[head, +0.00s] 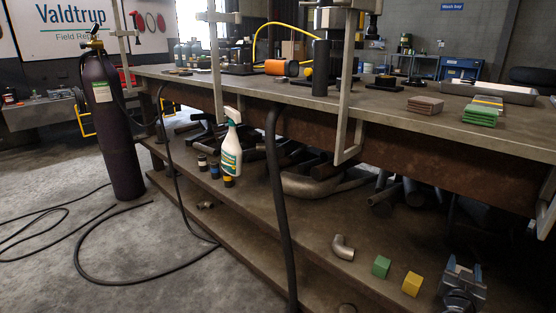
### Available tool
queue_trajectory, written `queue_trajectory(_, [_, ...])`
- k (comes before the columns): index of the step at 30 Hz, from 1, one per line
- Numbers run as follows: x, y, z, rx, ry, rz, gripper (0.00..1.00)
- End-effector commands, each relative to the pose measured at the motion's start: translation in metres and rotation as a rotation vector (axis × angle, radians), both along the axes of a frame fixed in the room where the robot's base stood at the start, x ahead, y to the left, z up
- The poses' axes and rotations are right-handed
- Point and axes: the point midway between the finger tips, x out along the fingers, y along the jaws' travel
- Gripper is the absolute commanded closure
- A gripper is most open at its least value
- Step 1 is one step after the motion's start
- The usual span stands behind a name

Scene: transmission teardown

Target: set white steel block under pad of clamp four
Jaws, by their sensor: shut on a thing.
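I see no white steel block. Tall pale-grey clamp frames stand along the bench's front edge: one at the left (121,32), one in the middle (216,75), and a larger one nearer me (345,90). Their tops are cut off by the picture, so the pads are hard to make out. A pale metal piece (548,208) is cut off at the right edge; I cannot tell what it belongs to. No number is readable, so I cannot tell which clamp is four. My gripper is not visible.
The bench top (400,103) holds brown and green stacked plates and bottles. The lower shelf (300,225) carries pipes, a spray bottle (231,150), a green block (381,267), a yellow block (412,284) and a grey metal fixture (462,282). A gas cylinder (112,130) and hoses occupy the left floor.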

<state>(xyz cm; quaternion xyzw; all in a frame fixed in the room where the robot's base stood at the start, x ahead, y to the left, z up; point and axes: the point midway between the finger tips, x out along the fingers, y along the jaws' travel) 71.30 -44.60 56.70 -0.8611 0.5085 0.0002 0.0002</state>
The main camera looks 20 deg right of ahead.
Motion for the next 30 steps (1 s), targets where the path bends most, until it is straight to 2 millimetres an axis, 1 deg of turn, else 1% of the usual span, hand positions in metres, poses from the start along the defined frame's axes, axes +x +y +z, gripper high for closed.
queue_trajectory(2, [0.003, 0.003, 0.002, -0.003, -0.003, 0.009, 1.0])
queue_trajectory(4, [0.009, 0.012, 0.003, -0.004, -0.002, 0.03, 1.0])
queue_trajectory(5, [0.012, 0.017, 0.003, -0.005, -0.003, 0.044, 1.0])
queue_trajectory(8, [0.026, 0.042, 0.004, -0.007, -0.003, 0.105, 1.0])
queue_trajectory(11, [0.044, 0.078, 0.005, -0.009, -0.005, 0.192, 1.0])
queue_trajectory(12, [0.052, 0.095, 0.006, -0.009, -0.006, 0.233, 1.0])
queue_trajectory(14, [0.062, 0.121, 0.008, -0.01, -0.008, 0.294, 1.0])
queue_trajectory(15, [0.068, 0.139, 0.009, -0.011, -0.007, 0.337, 1.0])
queue_trajectory(17, [0.076, 0.167, 0.01, -0.012, -0.007, 0.402, 1.0])
queue_trajectory(18, [0.08, 0.186, 0.012, -0.012, -0.009, 0.445, 1.0])
queue_trajectory(23, [0.091, 0.262, 0.018, -0.011, -0.009, 0.621, 1.0])
queue_trajectory(24, [0.092, 0.281, 0.02, -0.011, -0.009, 0.665, 1.0])
queue_trajectory(27, [0.091, 0.325, 0.023, -0.009, -0.008, 0.768, 1.0])
queue_trajectory(30, [0.088, 0.36, 0.026, -0.008, -0.007, 0.851, 1.0])
